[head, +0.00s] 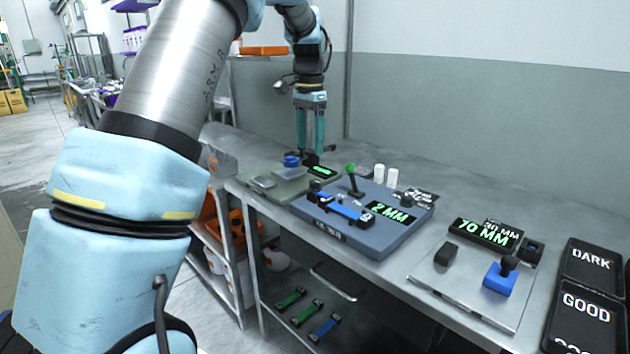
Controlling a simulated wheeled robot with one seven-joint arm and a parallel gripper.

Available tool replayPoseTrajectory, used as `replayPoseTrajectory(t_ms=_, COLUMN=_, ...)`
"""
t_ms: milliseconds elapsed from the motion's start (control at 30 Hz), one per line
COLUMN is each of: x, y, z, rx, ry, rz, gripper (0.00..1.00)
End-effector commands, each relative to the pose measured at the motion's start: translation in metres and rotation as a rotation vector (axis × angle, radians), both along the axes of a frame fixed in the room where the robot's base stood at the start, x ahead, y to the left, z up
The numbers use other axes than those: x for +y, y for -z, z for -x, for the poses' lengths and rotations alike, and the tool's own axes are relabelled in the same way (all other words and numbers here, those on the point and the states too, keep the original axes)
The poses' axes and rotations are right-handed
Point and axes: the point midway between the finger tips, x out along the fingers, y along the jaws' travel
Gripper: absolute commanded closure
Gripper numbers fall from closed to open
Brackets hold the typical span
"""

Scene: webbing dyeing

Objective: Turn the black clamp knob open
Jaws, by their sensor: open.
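My gripper (311,148) is at the back of the bench, pointing down with its two teal fingers apart and nothing visible between them. Its tips are above and behind the blue-grey station (395,240), near the grey-green device. A black knob (315,186) shows at the left end of the blue bar (338,207) on this station. Another black knob (508,264) stands on a blue block (499,281) on the right-hand metal plate (440,283). I cannot tell which is the clamp knob, or whether either is turned open. My gripper is apart from both.
The station also has a green-topped lever (352,178) and a "2 MM" display (390,212). White cylinders (391,178) stand behind it. A grey-green device (275,182) with a blue knob (291,160) is at left. Black "DARK" (592,262) and "GOOD" (586,308) trays are at right.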

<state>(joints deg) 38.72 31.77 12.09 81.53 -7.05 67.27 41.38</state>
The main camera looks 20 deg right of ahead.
Motion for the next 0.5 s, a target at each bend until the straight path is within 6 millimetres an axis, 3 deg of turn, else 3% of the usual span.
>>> replayPoseTrajectory(t_ms=100, x=-0.013, y=-0.001, z=-0.001, rx=0.002, ry=0.044, rz=-0.005, gripper=0.31)
replayPoseTrajectory(t_ms=233, x=-0.014, y=0.008, z=-0.001, rx=0.004, ry=0.050, rz=-0.006, gripper=0.31)
replayPoseTrajectory(t_ms=500, x=-0.013, y=0.056, z=0.000, rx=0.005, ry=0.046, rz=-0.008, gripper=0.31)
